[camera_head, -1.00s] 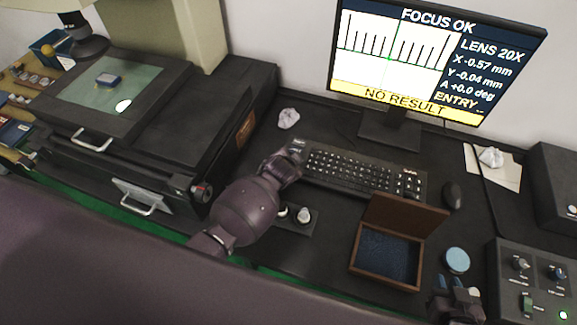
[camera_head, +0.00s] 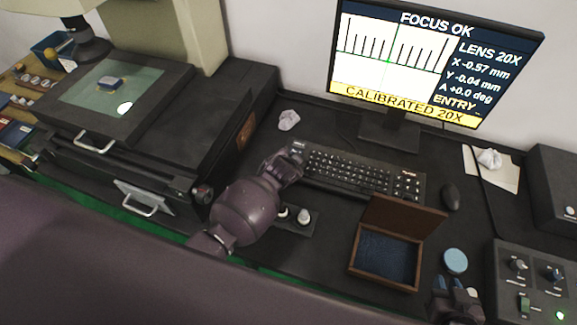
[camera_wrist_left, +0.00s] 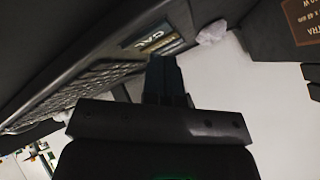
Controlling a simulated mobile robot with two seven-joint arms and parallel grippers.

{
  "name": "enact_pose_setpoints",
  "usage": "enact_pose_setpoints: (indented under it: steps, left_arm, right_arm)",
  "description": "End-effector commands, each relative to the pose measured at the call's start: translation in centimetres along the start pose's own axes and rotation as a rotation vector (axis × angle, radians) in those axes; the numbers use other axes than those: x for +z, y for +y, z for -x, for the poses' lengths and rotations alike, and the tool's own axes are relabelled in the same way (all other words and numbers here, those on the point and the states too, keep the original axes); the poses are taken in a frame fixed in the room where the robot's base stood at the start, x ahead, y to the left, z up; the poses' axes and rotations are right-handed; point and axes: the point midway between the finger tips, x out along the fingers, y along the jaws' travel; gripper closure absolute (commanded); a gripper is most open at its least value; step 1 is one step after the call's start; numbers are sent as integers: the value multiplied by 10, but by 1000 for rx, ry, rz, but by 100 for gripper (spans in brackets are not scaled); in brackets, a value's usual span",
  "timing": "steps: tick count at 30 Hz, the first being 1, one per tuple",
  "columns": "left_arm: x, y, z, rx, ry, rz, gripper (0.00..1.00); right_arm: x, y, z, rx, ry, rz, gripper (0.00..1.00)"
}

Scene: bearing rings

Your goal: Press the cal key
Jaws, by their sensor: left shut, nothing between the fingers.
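The cal key (camera_wrist_left: 152,40), a pale label lettered CAL, shows at the end of the keyboard (camera_wrist_left: 85,85) in the left wrist view. My left gripper (camera_wrist_left: 165,62) is shut and empty, its dark fingertips right by the key; I cannot tell whether they touch it. In the head view, my left gripper (camera_head: 292,158) is at the left end of the keyboard (camera_head: 360,172) and hides the key there. The monitor (camera_head: 435,60) reads CALIBRATED 20X on its yellow bar. My right gripper (camera_head: 456,290) is low at the right, away from the keyboard; its finger gap is unclear.
An open wooden box (camera_head: 357,262) with blue lining stands in front of the keyboard. A mouse (camera_head: 450,197), a round blue disc (camera_head: 455,261) and a control box (camera_head: 505,262) are at the right. Crumpled paper (camera_head: 289,120) lies behind my left gripper.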

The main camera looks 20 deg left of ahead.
Motion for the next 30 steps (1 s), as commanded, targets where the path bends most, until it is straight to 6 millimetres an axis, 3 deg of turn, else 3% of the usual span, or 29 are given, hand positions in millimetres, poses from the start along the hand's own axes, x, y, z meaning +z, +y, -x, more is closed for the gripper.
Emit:
enact_pose_setpoints:
  steps: [4, 16, 26, 30]
  left_arm:
    - [-3, -3, 4, 0, 0, 0, 100]
    - [-4, -4, 6, 0, 0, 0, 100]
    - [-16, -17, 23, 1, -1, 0, 100]
    - [-21, -22, 29, -1, 1, 1, 100]
  right_arm:
    - [-9, 0, 2, 0, 7, 1, 77]
    - [-6, 1, 6, 1, -2, -1, 77]
    - [-21, 4, 24, 2, -22, -2, 77]
    - [-22, 3, 22, 2, -16, -2, 77]
